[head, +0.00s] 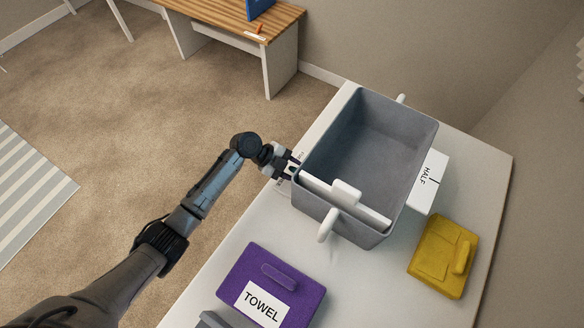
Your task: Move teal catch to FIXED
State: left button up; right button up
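A grey open bin (375,140) stands on the white table, with a white divider (365,208) across its near end. My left gripper (291,168) is at the bin's left side, close to the wall. Its two dark fingers look a little apart, but I cannot tell whether anything is between them. I see no teal catch; the gripper and bin wall hide part of that side. No FIXED marking is readable.
A white HALF card (430,181) is right of the bin. A purple lidded box (262,268) labelled TOWEL and a yellow handled block (432,262) are nearer. White handles (327,225) stick out from the bin. The table (350,290) is bare between purple and yellow.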

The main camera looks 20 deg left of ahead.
pick_arm(q)
jog(key=shift+c, duration=0.3)
grip_shut()
jog(key=shift+r, duration=0.1)
